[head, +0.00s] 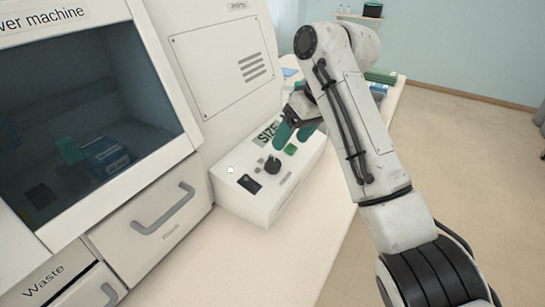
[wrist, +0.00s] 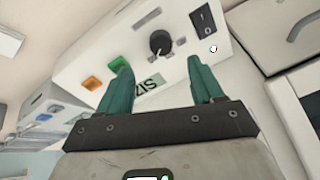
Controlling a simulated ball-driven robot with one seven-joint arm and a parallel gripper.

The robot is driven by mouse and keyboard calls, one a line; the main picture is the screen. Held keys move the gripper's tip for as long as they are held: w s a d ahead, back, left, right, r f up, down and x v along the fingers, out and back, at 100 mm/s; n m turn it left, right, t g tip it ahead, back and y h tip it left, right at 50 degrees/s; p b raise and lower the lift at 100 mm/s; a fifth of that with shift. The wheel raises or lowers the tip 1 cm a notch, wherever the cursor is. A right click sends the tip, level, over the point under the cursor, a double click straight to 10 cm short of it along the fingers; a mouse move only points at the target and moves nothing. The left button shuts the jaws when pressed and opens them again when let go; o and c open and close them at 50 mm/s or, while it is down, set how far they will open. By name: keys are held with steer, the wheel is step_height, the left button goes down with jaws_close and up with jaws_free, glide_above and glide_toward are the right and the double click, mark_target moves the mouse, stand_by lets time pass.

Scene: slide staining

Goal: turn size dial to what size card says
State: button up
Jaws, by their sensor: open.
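The size dial, a round black knob (head: 272,165), sits on the sloped panel of a white control box (head: 235,205). In the wrist view the dial (wrist: 160,42) is beyond the fingertips, and its white mark is too small to read. A pale green card (head: 266,134) with the letters "SIZE" lies at the panel's far edge. In the wrist view the card (wrist: 148,88) is partly hidden by my fingers, and no size can be read. My gripper (head: 294,133) is open and empty above the panel, with teal fingers (wrist: 158,68) apart and not touching the dial.
A black switch (wrist: 203,19), a green button (head: 290,149) and an orange button (wrist: 92,83) are on the panel. The large white machine (head: 220,65) rises behind the box. Its drawer handle (head: 163,210) juts out at left. The counter in front (head: 285,250) is clear.

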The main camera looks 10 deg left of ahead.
mark_target(275, 163)
steer(key=x, duration=0.8)
steer(key=shift+a+f+p, duration=0.2)
steer(key=shift+f+p, duration=0.15)
steer(key=shift+p, duration=0.05)
steer(key=c, duration=1)
